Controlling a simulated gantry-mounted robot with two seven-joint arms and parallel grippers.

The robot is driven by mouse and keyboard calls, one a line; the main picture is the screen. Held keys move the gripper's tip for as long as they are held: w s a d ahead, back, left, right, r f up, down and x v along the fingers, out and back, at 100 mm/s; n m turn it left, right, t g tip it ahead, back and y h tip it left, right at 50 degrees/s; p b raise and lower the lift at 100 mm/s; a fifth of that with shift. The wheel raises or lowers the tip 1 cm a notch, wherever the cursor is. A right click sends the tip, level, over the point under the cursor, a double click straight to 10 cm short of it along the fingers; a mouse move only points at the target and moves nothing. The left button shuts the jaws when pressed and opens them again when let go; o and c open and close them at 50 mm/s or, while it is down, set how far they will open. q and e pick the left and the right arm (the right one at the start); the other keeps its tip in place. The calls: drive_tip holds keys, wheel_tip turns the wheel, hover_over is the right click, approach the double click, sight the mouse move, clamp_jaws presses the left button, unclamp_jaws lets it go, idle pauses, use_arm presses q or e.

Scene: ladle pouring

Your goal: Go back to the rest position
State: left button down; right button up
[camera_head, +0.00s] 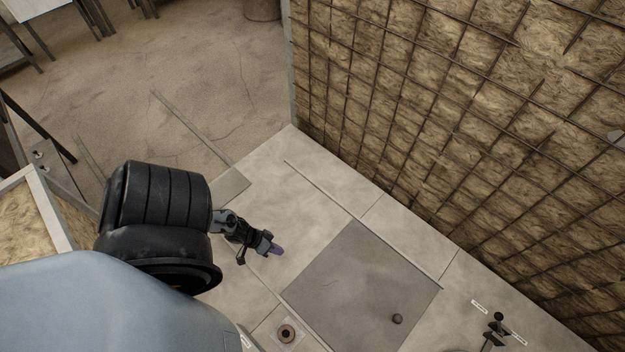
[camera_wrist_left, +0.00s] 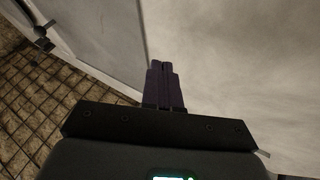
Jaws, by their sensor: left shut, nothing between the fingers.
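My left gripper (camera_head: 277,249) is at the end of my left arm, which comes in from the lower left in the head view. Its purple fingertips point right, above the pale floor slabs. In the left wrist view the two purple fingers (camera_wrist_left: 163,70) are together, with nothing between them. My right gripper does not show in either view. No ladle shows.
A round fitting (camera_head: 286,334) is at the bottom. A black fixture (camera_head: 495,330) stands lower right. A mesh-covered wall (camera_head: 440,110) rises behind.

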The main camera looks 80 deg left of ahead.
use_arm(q)
drive_tip(key=w+d+r+m+t, duration=0.1)
drive_tip(key=w+d+r, duration=0.7)
drive_tip(key=w+d, duration=0.25)
drive_tip(key=w+d+r+m+t, duration=0.1)
drive_tip(key=w+d+r+t, duration=0.1)
drive_tip(key=w+d+r, duration=0.8)
drive_tip(key=s+r+m+g+y+p, duration=0.1)
drive_tip(key=s+r+m+g+p, duration=0.1)
drive_tip(key=r+p, duration=0.8)
drive_tip(key=s+r+m+g+y+p, duration=0.1)
drive_tip(key=s+r+m+g+p, duration=0.2)
drive_tip(key=r+p, duration=0.7)
wheel_tip(320, 180, up, 15)
drive_tip(key=shift+s+d+r+g+p, duration=0.1)
drive_tip(key=shift+s+d+g+p, duration=0.2)
drive_tip(key=shift+g, duration=0.4)
drive_tip(key=shift+w+a, duration=0.1)
drive_tip(key=shift+w, duration=0.05)
